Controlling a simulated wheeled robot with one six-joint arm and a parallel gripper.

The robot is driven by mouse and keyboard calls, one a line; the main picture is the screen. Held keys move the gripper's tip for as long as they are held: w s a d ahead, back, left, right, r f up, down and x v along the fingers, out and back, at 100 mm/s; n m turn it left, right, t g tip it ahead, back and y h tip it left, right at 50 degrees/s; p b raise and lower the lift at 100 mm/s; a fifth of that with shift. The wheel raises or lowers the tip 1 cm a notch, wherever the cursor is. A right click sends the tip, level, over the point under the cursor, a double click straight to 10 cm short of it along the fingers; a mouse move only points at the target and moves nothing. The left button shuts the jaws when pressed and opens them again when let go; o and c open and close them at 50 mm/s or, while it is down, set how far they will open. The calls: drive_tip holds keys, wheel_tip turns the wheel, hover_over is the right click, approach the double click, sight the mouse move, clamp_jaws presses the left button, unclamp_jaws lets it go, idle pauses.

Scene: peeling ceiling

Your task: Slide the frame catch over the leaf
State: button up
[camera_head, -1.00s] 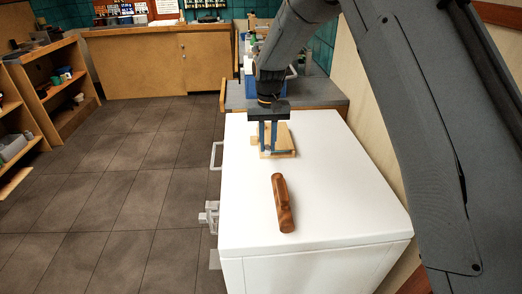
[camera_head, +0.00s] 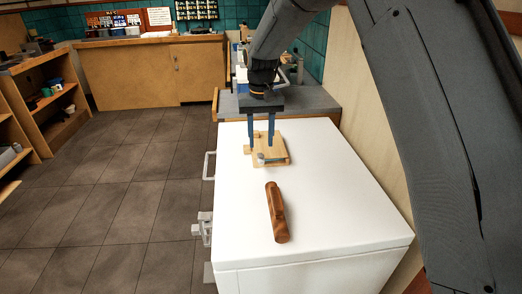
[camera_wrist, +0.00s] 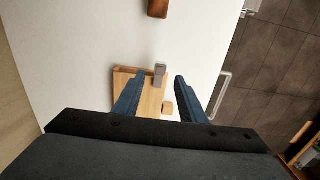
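A light wooden board (camera_head: 276,146) lies on the white top, and it also shows in the wrist view (camera_wrist: 150,100). A small grey catch (camera_head: 262,158) sits at the board's near edge, and in the wrist view (camera_wrist: 159,74) it stands out past that edge. A small wooden block (camera_head: 249,149) is at the board's left side, also seen in the wrist view (camera_wrist: 168,107). I cannot tell for sure which wooden part is leaf and which is frame. My gripper (camera_head: 260,150) is open above the board. In the wrist view the catch appears between its fingertips (camera_wrist: 160,76), touching neither.
A brown wooden handle-like piece (camera_head: 276,212) lies on the white cabinet top (camera_head: 330,200) nearer to me. A grey-topped bench (camera_head: 300,101) adjoins the far end. A wall (camera_head: 360,130) runs along the right. The rest of the white top is clear.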

drive_tip(key=shift+r, duration=1.4)
drive_tip(key=shift+s+d, duration=0.15)
drive_tip(key=shift+d, duration=0.2)
drive_tip(key=s+d+f+m, duration=0.1)
drive_tip(key=s+d+f, duration=0.1)
drive_tip(key=s+d, duration=0.9)
drive_tip(key=s+d+f+m+t, duration=0.1)
drive_tip(key=s+d+f, duration=0.2)
drive_tip(key=s+d, duration=0.9)
drive_tip(key=s, duration=0.5)
drive_tip(key=shift+s+f, duration=0.15)
drive_tip(key=shift+f, duration=0.2)
